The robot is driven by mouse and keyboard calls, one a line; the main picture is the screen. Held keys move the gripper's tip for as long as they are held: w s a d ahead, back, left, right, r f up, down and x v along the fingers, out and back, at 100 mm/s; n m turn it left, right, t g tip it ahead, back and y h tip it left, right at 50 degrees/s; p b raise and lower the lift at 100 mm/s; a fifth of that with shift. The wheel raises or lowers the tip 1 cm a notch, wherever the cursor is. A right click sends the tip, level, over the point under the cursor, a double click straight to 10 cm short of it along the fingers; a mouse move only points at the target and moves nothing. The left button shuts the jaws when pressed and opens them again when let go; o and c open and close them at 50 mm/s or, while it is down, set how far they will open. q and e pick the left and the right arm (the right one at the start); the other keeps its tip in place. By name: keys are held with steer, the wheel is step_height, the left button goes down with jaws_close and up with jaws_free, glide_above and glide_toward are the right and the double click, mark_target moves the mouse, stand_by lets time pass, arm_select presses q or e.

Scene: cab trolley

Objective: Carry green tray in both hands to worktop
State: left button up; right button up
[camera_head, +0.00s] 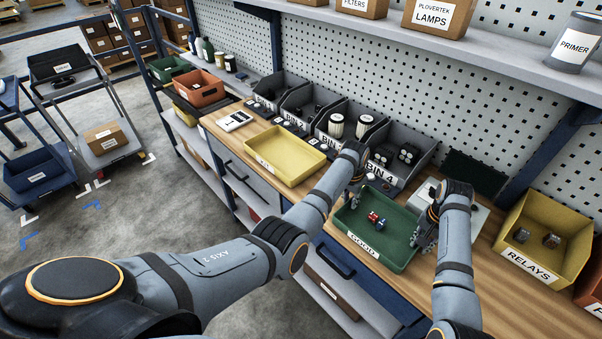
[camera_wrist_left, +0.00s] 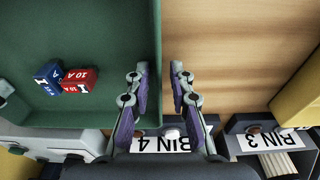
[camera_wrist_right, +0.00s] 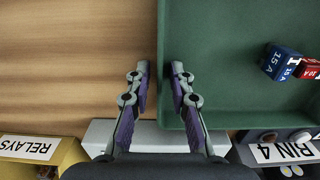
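The green tray (camera_head: 345,222), labelled GOOD, is on the wooden worktop (camera_head: 500,283) in the head view, close to its front edge. A blue block (camera_wrist_left: 48,77) and a red block (camera_wrist_left: 79,80) lie inside it. My left gripper (camera_wrist_left: 159,82) is at the tray's left side, one finger inside and one outside the wall, with a gap showing. My right gripper (camera_wrist_right: 160,82) straddles the opposite wall the same way, also open. The fingers are partly hidden by the arms in the head view.
A yellow tray (camera_head: 262,150) lies left of the green tray. Grey bins, including BIN 4 (camera_head: 388,180), stand behind. A yellow RELAYS bin (camera_head: 520,260) stands to the right. A shelf (camera_head: 440,50) hangs above. Bare worktop shows on either side of the green tray.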

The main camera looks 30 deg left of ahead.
steer(key=shift+s, duration=0.1)
arm_select(q)
step_height(320, 180, up, 12)
steer(key=s, duration=0.1)
steer(key=shift+s+a, duration=0.3)
steer(key=shift+s, duration=0.1)
arm_select(e)
step_height(320, 180, up, 12)
stand_by(0.3)
arm_select(q)
steer(key=shift+f, duration=0.1)
stand_by(0.4)
